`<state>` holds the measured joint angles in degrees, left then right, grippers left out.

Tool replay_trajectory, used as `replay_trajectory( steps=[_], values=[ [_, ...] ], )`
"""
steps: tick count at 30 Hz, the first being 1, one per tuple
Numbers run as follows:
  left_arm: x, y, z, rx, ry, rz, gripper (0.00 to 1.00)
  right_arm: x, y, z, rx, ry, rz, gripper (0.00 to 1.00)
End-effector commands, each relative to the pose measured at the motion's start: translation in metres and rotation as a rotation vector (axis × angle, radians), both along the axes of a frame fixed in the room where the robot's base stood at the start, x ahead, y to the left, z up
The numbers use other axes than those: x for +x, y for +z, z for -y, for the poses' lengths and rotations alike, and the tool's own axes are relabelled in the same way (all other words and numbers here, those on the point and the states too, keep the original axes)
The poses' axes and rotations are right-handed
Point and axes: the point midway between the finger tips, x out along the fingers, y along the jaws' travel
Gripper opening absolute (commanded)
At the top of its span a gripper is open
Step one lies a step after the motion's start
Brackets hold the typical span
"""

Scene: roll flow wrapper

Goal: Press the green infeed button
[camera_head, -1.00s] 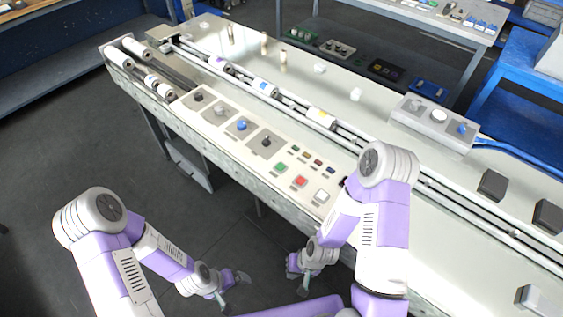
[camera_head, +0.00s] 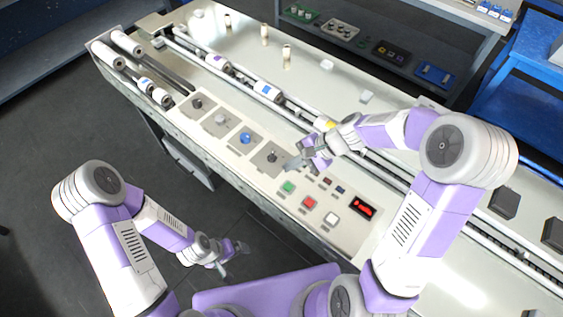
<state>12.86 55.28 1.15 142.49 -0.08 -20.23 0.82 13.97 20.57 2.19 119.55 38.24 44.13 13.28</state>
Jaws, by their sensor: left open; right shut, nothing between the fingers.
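The green button (camera_head: 288,187) sits on the light control panel at the table's front edge, left of a red button (camera_head: 309,202) and a white button (camera_head: 331,219). My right gripper (camera_head: 293,164) is shut and empty. In the picture it shows just above the green button, near the black knob; its exact height over the panel is hard to tell. My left gripper (camera_head: 229,270) hangs low over the floor in front of the table, well away from the panel, and is open.
Left of the buttons are a blue knob (camera_head: 246,138) and other knobs. A red lit display (camera_head: 362,206) is to the right. Behind the panel runs a rail with white rolls (camera_head: 267,90). Small pegs (camera_head: 286,52) stand farther back.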

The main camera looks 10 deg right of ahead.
Motion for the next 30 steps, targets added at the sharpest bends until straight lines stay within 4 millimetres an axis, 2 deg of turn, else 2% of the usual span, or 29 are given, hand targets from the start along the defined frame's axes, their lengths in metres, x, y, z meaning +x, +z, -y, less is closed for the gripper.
replay_trajectory(
  steps=[17,23,30],
  values=[
    [-0.002,-0.004,0.000,-0.001,0.000,-0.004,0.93,-0.001,-0.005,0.000,-0.001,0.002,-0.001,0.00],
    [-0.002,-0.019,0.000,-0.001,0.000,-0.004,0.93,-0.001,-0.023,0.000,-0.001,0.002,-0.001,0.00],
    [-0.003,-0.049,0.000,-0.001,0.000,-0.004,0.93,-0.002,-0.058,0.000,-0.001,0.001,-0.001,0.00]
  ],
)
